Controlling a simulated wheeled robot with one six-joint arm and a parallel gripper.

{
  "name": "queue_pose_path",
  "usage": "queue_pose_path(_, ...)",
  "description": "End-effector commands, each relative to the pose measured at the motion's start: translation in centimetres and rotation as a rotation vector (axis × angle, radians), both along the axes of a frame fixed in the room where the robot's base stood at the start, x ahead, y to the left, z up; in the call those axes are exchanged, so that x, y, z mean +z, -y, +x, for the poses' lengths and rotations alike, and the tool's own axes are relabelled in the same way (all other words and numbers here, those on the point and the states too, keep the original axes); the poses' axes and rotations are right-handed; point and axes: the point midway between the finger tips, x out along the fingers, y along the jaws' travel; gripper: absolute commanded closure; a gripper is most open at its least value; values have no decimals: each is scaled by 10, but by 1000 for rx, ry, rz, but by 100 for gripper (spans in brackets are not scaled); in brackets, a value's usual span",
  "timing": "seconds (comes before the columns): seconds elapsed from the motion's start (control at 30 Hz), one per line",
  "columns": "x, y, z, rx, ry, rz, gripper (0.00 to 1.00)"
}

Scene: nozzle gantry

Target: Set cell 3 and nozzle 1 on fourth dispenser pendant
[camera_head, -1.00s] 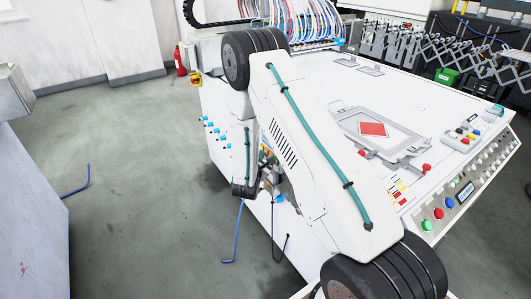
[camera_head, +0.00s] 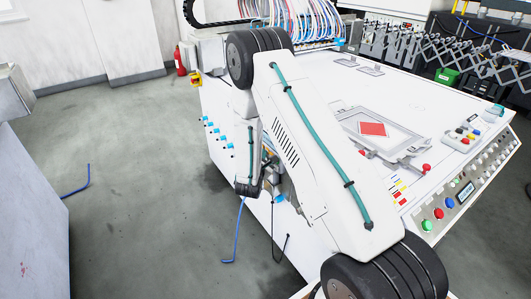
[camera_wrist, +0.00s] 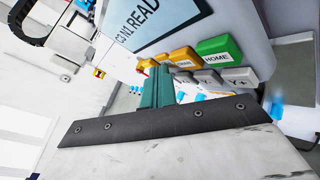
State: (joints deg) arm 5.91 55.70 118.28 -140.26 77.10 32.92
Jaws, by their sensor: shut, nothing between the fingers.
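In the wrist view, a grey pendant fills the upper right. Its tilted screen (camera_wrist: 155,22) reads "C3 N1 READ", with the rest cut off. Below the screen are a green HOME button (camera_wrist: 217,50), yellow-orange buttons (camera_wrist: 183,58) and grey buttons (camera_wrist: 238,76), one marked "+". My gripper (camera_wrist: 158,74) has its teal fingers together and empty, with the tips by the left end of the button rows. They overlap that end in the picture; I cannot tell whether they touch a button. In the head view my arm hides the gripper and most of the pendant.
A white machine (camera_head: 405,85) with a control panel (camera_head: 465,192) along its edge stands on the right. A grey cabinet (camera_head: 30,220) stands at the left. A blue hose (camera_head: 237,235) hangs near my arm. The grey floor (camera_head: 130,140) between is mostly clear.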

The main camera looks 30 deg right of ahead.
Motion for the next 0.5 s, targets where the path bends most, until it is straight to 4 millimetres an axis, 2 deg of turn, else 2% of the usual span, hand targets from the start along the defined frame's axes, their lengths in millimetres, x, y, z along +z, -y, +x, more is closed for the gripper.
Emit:
queue_pose_path(0.27, 0, -1, 0, -1, 1, 0, 100)
queue_pose_path(0.5, 0, -12, 0, 1, 1, 0, 100)
